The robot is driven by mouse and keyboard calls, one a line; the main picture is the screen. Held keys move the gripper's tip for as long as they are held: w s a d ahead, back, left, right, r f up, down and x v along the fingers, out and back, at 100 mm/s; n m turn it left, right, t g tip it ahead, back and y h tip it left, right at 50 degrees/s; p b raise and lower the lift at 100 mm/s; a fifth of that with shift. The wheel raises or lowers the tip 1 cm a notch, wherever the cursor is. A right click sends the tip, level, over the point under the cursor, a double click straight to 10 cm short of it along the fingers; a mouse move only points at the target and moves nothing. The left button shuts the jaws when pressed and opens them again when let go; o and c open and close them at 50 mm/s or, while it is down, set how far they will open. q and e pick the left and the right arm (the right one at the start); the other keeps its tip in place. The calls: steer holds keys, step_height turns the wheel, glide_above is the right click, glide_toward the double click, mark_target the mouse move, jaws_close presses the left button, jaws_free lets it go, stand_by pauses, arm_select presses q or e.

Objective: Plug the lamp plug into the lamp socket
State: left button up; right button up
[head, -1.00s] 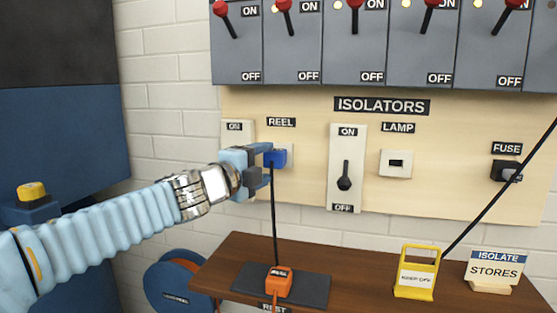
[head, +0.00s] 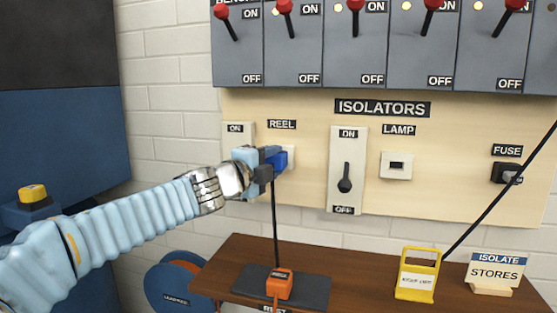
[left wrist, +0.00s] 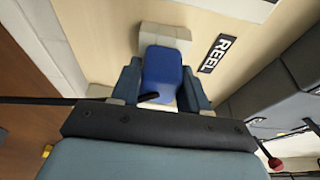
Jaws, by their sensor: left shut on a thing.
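My left gripper (head: 272,164) is at the REEL socket and is shut on a blue plug (head: 281,160). In the left wrist view the blue plug (left wrist: 161,72) sits between the two fingers, in front of the pale REEL socket plate (left wrist: 165,34). I cannot tell whether its pins are in the socket. A black cord (head: 275,225) hangs from it to an orange block (head: 279,284) on a dark mat. The lamp socket (head: 396,165) is a pale plate with a dark opening under the LAMP label, right of the gripper. My right gripper is out of view.
A lever switch (head: 346,170) stands between the REEL and LAMP sockets. Grey isolator boxes (head: 370,50) with red levers hang above. A wooden shelf (head: 355,280) lies below.

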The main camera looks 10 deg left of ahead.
arm_select(q)
steer(key=shift+s, duration=0.75)
stand_by(0.3)
steer(key=shift+s, duration=1.2)
steer(key=shift+s, duration=0.1)
